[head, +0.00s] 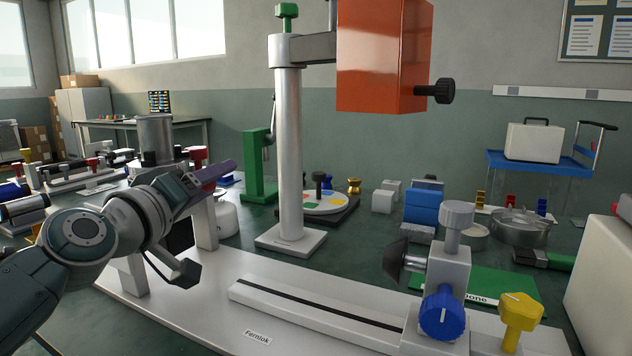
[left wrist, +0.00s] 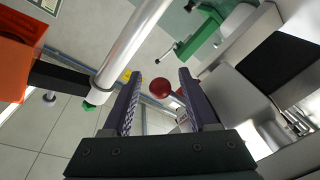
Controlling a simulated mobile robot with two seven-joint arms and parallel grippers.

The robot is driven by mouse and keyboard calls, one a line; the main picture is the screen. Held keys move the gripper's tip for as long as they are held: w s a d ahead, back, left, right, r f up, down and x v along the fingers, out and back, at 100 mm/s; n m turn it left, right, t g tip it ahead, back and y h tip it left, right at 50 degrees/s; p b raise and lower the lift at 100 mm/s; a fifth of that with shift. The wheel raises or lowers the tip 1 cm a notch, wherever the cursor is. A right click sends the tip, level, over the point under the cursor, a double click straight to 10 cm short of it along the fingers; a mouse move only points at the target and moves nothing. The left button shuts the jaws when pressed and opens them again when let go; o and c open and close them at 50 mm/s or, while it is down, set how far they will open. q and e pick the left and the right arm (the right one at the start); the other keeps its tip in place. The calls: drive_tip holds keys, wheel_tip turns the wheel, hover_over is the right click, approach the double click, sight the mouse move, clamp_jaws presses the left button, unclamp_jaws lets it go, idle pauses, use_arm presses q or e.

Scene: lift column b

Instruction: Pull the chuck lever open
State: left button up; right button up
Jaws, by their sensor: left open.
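A round red knob (left wrist: 161,87) shows between the finger ends of my left gripper (left wrist: 160,76) in the left wrist view, with a gap to each finger; it looks like the lever's ball end. How deep it sits between them I cannot tell. In the head view my left gripper (head: 219,173) is over the left end of the grey bench machine (head: 215,270), with its purple fingers pointing right. A red part (head: 197,154) shows just behind it. The lever's shaft and most of the chuck are hidden by my arm and gripper. My right gripper is not in view.
A steel column (head: 289,150) carrying an orange block (head: 384,55) stands right of my gripper. A green press (head: 258,165) is behind. The machine's right end has a blue knob (head: 442,312) and a yellow knob (head: 520,312). Its middle rail (head: 310,312) is clear.

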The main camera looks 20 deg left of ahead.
use_arm(q)
drive_tip(key=shift+w+a, duration=0.1)
drive_tip(key=shift+w, duration=1)
clamp_jaws()
drive_tip(key=shift+r, duration=0.1)
drive_tip(key=shift+r, duration=0.15)
idle(0.4)
